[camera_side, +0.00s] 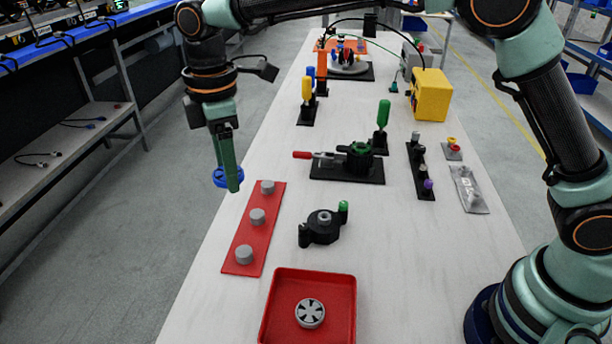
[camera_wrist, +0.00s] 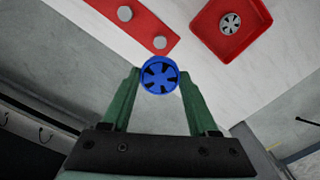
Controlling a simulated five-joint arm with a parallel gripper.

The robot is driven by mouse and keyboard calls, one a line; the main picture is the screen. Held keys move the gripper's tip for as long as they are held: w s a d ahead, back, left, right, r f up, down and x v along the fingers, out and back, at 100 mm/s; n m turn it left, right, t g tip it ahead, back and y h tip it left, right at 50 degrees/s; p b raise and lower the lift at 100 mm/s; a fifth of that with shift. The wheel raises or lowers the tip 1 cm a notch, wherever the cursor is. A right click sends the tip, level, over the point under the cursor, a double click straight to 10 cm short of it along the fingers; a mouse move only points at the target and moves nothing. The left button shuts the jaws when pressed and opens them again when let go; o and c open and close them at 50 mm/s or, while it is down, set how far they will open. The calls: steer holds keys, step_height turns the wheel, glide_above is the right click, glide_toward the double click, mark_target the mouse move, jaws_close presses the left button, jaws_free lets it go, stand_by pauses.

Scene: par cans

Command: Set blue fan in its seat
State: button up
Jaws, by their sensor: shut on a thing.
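The blue fan (camera_wrist: 159,75) is a small round wheel with dark slots, held between the tips of my green-fingered gripper (camera_wrist: 160,84) in the wrist view. In the side view my gripper (camera_side: 227,178) hangs down beside the table's left edge, and the blue fan (camera_side: 219,177) is partly hidden behind a finger. A red strip (camera_side: 246,247) with several grey round pegs (camera_side: 257,216) lies on the table close to the right of my gripper. A red tray (camera_side: 277,331) at the front holds a grey fan (camera_side: 310,313). I cannot tell which place is the blue fan's seat.
A black fixture with a green knob (camera_side: 321,228) stands right of the strip. A black clamp with a red handle (camera_side: 345,162) is farther back. A yellow box (camera_side: 429,95) and several tool stands are beyond.

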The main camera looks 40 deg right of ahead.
steer(key=shift+r, duration=0.6)
steer(key=shift+w+d+r, duration=0.15)
steer(key=shift+d+r, duration=0.05)
steer(key=w+d+f+m, duration=0.2)
steer(key=w+d, duration=0.3)
steer(key=d, duration=0.5)
steer(key=m, duration=0.5)
glide_above(362, 145)
steer(key=f, duration=0.6)
steer(key=shift+a+f, duration=0.15)
steer(key=shift+a, duration=0.2)
steer(key=shift+d+f, duration=0.25)
steer(key=shift+d, duration=0.05)
steer(key=shift+f, duration=2.65)
steer(key=shift+f, duration=0.2)
steer(key=o, duration=1)
